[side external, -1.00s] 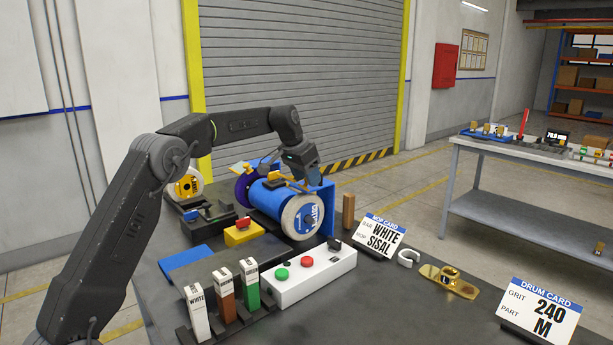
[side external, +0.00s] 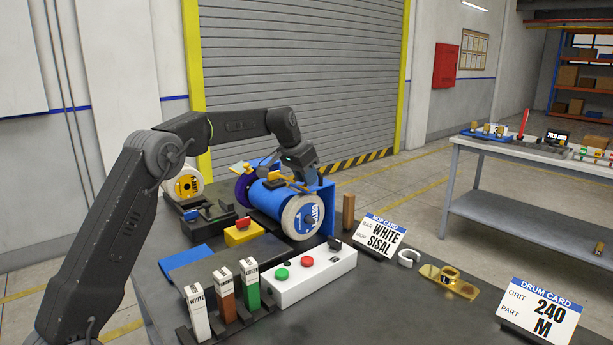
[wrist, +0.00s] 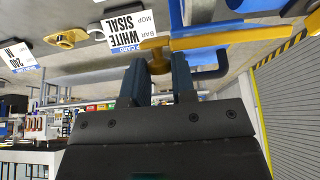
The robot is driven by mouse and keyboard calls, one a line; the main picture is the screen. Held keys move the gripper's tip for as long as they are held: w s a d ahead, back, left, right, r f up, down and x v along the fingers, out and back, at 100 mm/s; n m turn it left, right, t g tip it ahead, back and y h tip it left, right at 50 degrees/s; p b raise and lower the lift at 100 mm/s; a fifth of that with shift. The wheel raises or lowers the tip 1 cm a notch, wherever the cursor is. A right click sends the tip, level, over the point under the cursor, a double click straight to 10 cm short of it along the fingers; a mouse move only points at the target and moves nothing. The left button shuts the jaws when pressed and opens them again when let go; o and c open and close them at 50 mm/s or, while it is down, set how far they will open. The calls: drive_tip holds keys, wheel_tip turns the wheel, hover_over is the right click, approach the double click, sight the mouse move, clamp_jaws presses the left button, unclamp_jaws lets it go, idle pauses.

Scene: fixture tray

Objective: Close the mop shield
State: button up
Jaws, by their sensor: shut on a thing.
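My gripper (wrist: 160,82) is shut on a yellow handle (wrist: 159,65). In the wrist view its two fingers stand either side of the handle's knob, below a long yellow bar. In the side view my gripper (side external: 303,178) is low over the far side of the blue cylinder (side external: 272,203), next to an upright blue panel (side external: 326,205). A white wheel (side external: 302,217) with a blue label faces the camera at the cylinder's near end. I cannot tell surely which blue part is the mop shield; my gripper hides some of this area.
A white box with green and red buttons (side external: 312,272) stands in front. White, brown and green bars (side external: 224,292) stand front left. The mop card (side external: 382,236) and drum card (side external: 541,307) are right. A purple wheel (side external: 243,187) is behind the cylinder.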

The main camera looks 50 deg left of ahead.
drive_tip(key=shift+s+d+f+t, duration=0.15)
drive_tip(key=shift+s+t, duration=0.35)
drive_tip(key=shift+t, duration=0.6)
drive_tip(key=shift+s+d+f+t, duration=0.1)
drive_tip(key=shift+s+t, duration=0.1)
drive_tip(key=shift+t, duration=0.4)
drive_tip(key=shift+s+d+f+t, duration=0.1)
drive_tip(key=shift+s+t, duration=0.05)
drive_tip(key=shift+t, duration=0.45)
drive_tip(key=shift+s+a+f, duration=0.1)
drive_tip(key=shift+s+a+f+t, duration=0.1)
drive_tip(key=shift+s+f+t, duration=0.05)
drive_tip(key=shift+t, duration=0.15)
drive_tip(key=o, duration=0.9)
drive_tip(key=shift+a, duration=0.1)
drive_tip(key=v, duration=1.4)
